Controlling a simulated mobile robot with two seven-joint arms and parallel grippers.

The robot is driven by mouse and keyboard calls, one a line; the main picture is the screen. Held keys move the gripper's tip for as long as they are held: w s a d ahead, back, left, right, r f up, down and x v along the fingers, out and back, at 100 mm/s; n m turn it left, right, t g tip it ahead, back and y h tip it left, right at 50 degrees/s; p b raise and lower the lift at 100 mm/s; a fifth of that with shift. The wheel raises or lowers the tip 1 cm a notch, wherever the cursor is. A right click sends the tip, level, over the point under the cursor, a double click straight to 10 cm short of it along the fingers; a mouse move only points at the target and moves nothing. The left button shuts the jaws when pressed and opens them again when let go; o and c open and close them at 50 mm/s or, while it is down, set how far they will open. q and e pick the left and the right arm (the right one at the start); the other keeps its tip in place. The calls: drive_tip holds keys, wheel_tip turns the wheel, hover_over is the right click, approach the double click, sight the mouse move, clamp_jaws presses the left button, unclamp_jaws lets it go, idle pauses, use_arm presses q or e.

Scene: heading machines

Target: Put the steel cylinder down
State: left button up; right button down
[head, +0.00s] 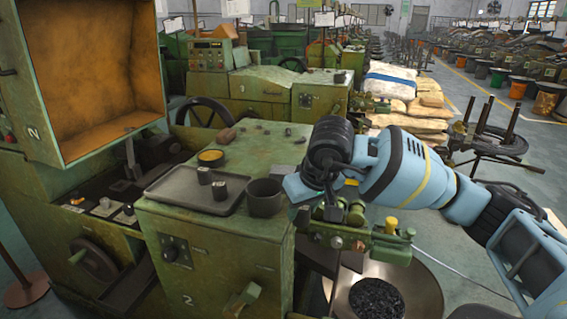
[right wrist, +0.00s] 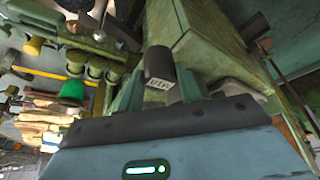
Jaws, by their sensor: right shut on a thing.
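The steel cylinder (right wrist: 157,62), dark with pale marks on its end face, is between the fingers of my right gripper (right wrist: 155,85) in the right wrist view. The gripper is shut on it. In the head view my right gripper (head: 301,200) is just right of the dark cup (head: 264,199), by the right edge of the green machine top. The cylinder is hard to make out there. My left gripper is not in view.
A yellow-filled bowl (head: 211,157) and a brown block (head: 224,136) are behind the tray. Green valve fittings (head: 370,240) and a pan of dark pieces (head: 420,285) are below my right arm. An orange-lined open cover (head: 95,70) rises at left. The machine top behind the cup is mostly clear.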

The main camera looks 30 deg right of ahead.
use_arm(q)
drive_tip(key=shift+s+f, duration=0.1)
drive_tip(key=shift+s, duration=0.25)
use_arm(e)
drive_tip(key=s+a+f, duration=0.3)
drive_tip(key=s+f, duration=0.3)
drive_tip(key=f, duration=0.3)
drive_tip(key=s+a+f, duration=0.4)
drive_tip(key=s+f, duration=0.3)
drive_tip(key=f, duration=0.2)
drive_tip(key=s+a+f, duration=0.4)
drive_tip(key=s+f, duration=0.3)
drive_tip(key=f, duration=0.2)
drive_tip(key=shift+n, duration=0.4)
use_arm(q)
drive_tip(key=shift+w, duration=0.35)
use_arm(e)
drive_tip(key=shift+s+a+f, duration=0.1)
drive_tip(key=shift+s+f, duration=0.1)
drive_tip(key=shift+s, duration=0.15)
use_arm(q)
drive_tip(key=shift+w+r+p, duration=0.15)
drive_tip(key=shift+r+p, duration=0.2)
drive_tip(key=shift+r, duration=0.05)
use_arm(e)
drive_tip(key=shift+a+r, duration=0.1)
drive_tip(key=shift+r, duration=0.15)
